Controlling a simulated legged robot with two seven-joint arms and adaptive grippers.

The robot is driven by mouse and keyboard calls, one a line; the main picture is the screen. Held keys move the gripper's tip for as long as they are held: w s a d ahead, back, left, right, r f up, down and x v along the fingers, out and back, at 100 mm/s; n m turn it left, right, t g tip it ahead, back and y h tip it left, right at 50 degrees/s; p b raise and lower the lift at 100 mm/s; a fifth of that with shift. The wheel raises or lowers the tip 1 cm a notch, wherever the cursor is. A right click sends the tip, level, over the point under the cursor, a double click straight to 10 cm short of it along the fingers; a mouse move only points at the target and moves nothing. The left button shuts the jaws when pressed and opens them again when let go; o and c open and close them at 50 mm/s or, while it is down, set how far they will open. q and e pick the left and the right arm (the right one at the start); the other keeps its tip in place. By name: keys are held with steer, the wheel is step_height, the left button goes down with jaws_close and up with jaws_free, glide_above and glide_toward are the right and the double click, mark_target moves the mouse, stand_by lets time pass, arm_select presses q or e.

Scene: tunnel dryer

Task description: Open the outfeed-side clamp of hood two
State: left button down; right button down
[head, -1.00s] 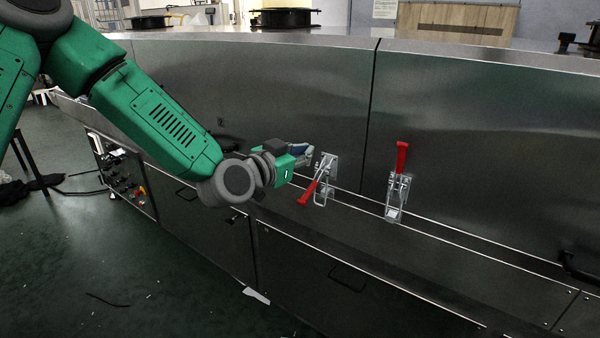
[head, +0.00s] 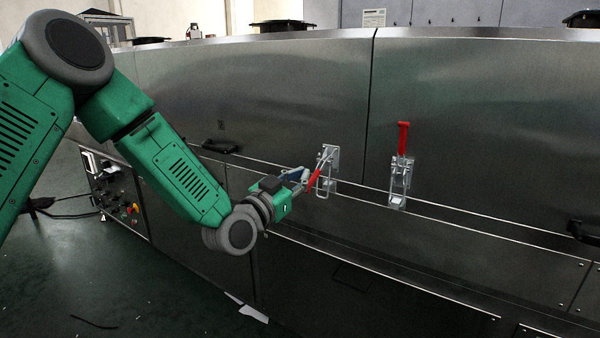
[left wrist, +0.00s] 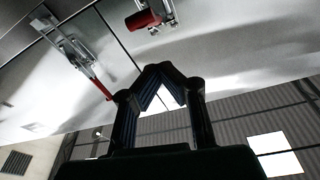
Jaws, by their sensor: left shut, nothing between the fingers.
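Two toggle clamps sit on the long steel hood front in the head view, on either side of a vertical seam. The left clamp (head: 329,158) has its red handle (head: 314,180) swung outward and down to the left. The right clamp (head: 398,182) has its red handle (head: 403,138) standing upright. My left gripper (head: 304,176) is shut and empty, close beside the left clamp's red handle; I cannot tell whether they touch. In the left wrist view, the shut fingertips (left wrist: 160,70) are below the near red handle (left wrist: 142,19), with the other clamp (left wrist: 70,42) farther left. My right gripper is not in view.
Black handles stick out from the hoods at left (head: 220,146) and far right (head: 583,231). A narrow ledge runs below the clamps. A control panel (head: 115,196) is at the lower left. The floor (head: 110,280) is mostly open, with a white scrap (head: 252,313) near the machine.

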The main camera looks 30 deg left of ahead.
mark_target(306, 191)
arm_select(q)
steer(key=shift+w+f+b, duration=0.15)
steer(key=shift+f+b, duration=0.15)
steer(key=shift+f, duration=0.7)
steer(key=shift+w+f+b, duration=0.1)
steer(key=shift+f+b, duration=0.15)
steer(key=shift+f, duration=1.2)
steer(key=shift+s+f, duration=0.15)
steer(key=r+v, duration=0.1)
steer(key=v, duration=1)
steer(key=shift+s, duration=0.3)
steer(key=shift+f, duration=0.1)
steer(key=shift+f, duration=0.1)
